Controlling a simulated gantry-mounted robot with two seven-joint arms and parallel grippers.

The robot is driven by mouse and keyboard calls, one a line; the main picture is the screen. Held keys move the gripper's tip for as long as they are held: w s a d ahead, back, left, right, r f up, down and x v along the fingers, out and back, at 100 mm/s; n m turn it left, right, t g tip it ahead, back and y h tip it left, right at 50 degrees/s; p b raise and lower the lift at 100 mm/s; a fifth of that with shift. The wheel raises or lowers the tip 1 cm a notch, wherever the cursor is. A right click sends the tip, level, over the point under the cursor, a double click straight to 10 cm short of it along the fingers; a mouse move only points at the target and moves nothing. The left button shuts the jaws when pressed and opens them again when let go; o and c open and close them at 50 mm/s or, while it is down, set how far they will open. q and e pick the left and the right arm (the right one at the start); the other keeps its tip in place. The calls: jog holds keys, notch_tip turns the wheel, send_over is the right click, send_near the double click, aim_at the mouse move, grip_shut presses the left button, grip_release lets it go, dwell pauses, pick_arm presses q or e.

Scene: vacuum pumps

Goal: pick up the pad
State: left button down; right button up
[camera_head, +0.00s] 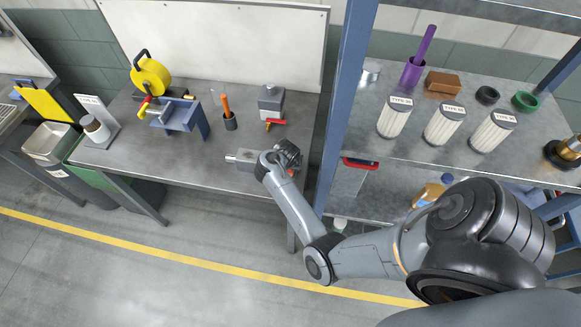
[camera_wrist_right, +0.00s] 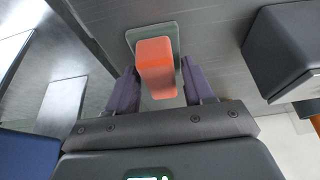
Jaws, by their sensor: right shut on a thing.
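The pad (camera_wrist_right: 155,66) shows in the right wrist view as an orange block-shaped grip on a flat grey-green plate. My right gripper (camera_wrist_right: 157,78) has its two dark fingers closed on either side of the orange grip. The plate lies beyond the fingertips, over a grey metal surface; I cannot tell whether it touches that surface. In the head view my right gripper (camera_head: 289,160) is low over the right front of the workbench (camera_head: 200,155). It mostly hides the pad there; only a small bit of red-orange shows beside it. My left gripper is not in view.
A grey metal vise-like block (camera_head: 243,157) is just left of the right gripper. A grey box with a red handle (camera_head: 271,103), an orange-handled tool in a cup (camera_head: 228,113) and a blue stand (camera_head: 187,116) are farther back. A blue shelf post (camera_head: 345,95) stands close right.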

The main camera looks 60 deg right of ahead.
jog(key=shift+r+p, duration=2.2)
jog(key=shift+r, duration=2.85)
